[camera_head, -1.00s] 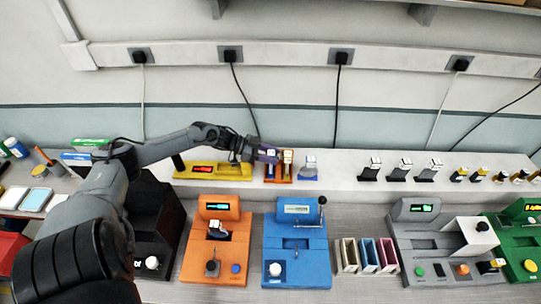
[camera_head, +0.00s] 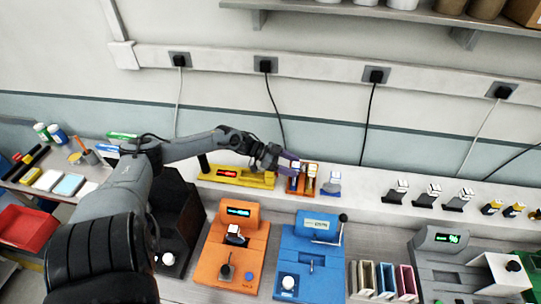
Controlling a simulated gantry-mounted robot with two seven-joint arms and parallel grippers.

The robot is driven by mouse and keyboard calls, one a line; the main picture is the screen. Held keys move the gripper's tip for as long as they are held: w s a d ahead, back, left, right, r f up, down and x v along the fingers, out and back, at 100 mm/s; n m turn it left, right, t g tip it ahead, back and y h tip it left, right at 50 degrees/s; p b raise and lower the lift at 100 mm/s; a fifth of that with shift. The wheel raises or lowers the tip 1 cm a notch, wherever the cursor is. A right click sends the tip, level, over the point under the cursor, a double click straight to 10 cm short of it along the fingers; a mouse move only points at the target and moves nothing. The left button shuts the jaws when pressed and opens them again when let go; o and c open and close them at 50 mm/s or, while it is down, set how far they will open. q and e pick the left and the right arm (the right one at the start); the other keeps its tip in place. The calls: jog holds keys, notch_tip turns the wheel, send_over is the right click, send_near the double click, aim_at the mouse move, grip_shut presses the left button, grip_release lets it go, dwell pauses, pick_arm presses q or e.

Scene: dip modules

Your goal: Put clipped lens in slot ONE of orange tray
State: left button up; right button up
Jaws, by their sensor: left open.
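The small orange tray (camera_head: 316,165) stands on the raised ledge. It holds upright pieces with pale tops. One piece (camera_head: 293,185) is in its left part, just under my gripper, and another (camera_head: 310,171) is to its right. They are too small to tell which is the clipped lens, and slot labels are not readable. My left gripper (camera_head: 289,163) is open at the tray's left side, its purple fingers above and beside the left piece. Whether they touch it cannot be told. My right gripper is not in view.
A yellow device (camera_head: 236,177) stands left of the tray and a grey-blue piece (camera_head: 331,186) right of it. Orange (camera_head: 218,265) and blue (camera_head: 318,275) machines stand in front, below the ledge. Several dark holders with pale tops line the ledge further right.

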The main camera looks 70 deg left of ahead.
pick_arm(q)
jog(key=p+v, duration=0.2)
jog(key=v, duration=0.7)
jog(key=shift+s+a+r+p, duration=0.25)
jog(key=shift+s+a+p, duration=0.05)
jog(key=shift+s, duration=0.15)
